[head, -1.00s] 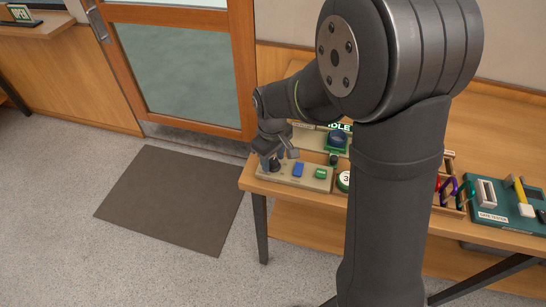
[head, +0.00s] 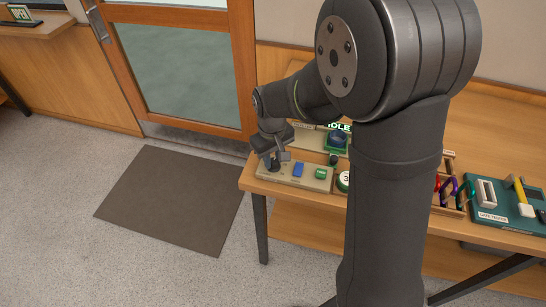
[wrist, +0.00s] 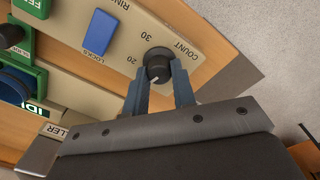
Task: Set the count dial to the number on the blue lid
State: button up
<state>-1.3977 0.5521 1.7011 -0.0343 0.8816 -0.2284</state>
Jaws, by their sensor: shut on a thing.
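The count dial (wrist: 158,61) is a black round knob on a beige panel (wrist: 190,20), with COUNT printed beside it and the numbers 20 and 30 at its edge. A pale pointer line shows on the knob's side nearest my gripper's palm, away from both numbers. My gripper (wrist: 159,73) is shut on the knob, one finger on each side. In the head view my gripper (head: 277,160) is at the panel's left end. No lid number is readable. A dark blue round top (head: 337,139) sits in a green housing; I cannot tell if it is the blue lid.
A blue switch (wrist: 99,32) labelled LOCKS and a green button (head: 320,174) sit beside the dial. A white disc (head: 343,181) marked 3 is partly behind my arm. Carabiners and a green gate tester (head: 500,210) stand to the right. The bench's left edge is close to the dial.

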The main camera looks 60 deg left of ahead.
aim_at(272, 160)
jog(key=m, duration=0.4)
jog(key=shift+m, duration=0.3)
jog(key=m, duration=0.4)
jog(key=shift+w, duration=0.1)
jog(key=shift+m, duration=0.3)
jog(key=o, duration=1)
notch_tip(272, 160, up, 17)
jog(key=shift+s+a+r, duration=0.2)
